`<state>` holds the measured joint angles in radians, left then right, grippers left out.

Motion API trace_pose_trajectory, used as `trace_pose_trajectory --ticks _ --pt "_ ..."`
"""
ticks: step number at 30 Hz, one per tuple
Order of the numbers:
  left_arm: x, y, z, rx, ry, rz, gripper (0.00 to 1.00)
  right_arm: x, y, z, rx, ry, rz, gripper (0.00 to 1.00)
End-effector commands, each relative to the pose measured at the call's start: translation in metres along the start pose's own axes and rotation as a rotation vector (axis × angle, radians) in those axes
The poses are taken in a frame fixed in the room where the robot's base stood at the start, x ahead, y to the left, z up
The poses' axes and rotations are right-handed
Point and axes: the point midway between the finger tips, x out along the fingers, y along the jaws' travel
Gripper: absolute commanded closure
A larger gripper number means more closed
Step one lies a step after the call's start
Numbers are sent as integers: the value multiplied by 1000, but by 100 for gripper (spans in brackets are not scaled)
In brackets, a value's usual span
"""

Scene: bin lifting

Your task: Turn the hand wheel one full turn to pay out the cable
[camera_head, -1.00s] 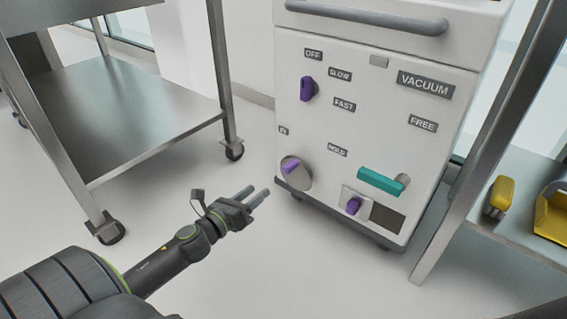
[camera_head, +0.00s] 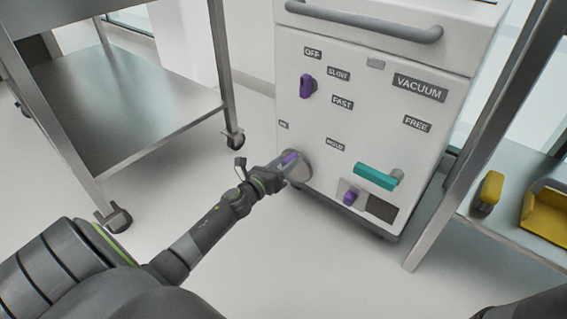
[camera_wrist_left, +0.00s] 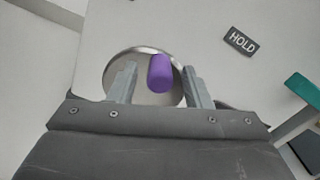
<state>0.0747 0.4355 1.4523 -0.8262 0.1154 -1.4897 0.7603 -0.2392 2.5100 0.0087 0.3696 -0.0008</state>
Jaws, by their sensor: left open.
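The hand wheel is a round silver disc (camera_head: 302,174) with a purple handle (camera_head: 290,157), low on the left of the white machine's front. It also shows in the left wrist view, the disc (camera_wrist_left: 139,67) behind the purple handle (camera_wrist_left: 160,73). My left gripper (camera_head: 284,163) is at the wheel, open. In the wrist view its fingers (camera_wrist_left: 159,70) stand on either side of the purple handle, with a small gap seen at each side. The fingers hide parts of the disc. My right gripper is not in view.
The white machine (camera_head: 350,110) also carries a purple knob (camera_head: 307,86), a teal lever (camera_head: 376,177) and a small purple knob (camera_head: 350,197). A steel cart (camera_head: 140,110) stands left. A shelf with yellow items (camera_head: 547,212) is at right. Floor between is clear.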

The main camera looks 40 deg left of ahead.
Motion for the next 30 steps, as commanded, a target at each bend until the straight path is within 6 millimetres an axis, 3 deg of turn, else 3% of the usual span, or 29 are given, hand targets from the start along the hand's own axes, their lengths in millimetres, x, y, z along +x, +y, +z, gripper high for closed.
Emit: trace_pose_trajectory --ticks 7,17,30 --pt "0 0 0 0 0 0 57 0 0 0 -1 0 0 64" --pt "0 0 0 0 0 0 100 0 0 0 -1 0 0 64" --pt "0 6 2 -99 0 1 100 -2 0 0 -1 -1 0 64"
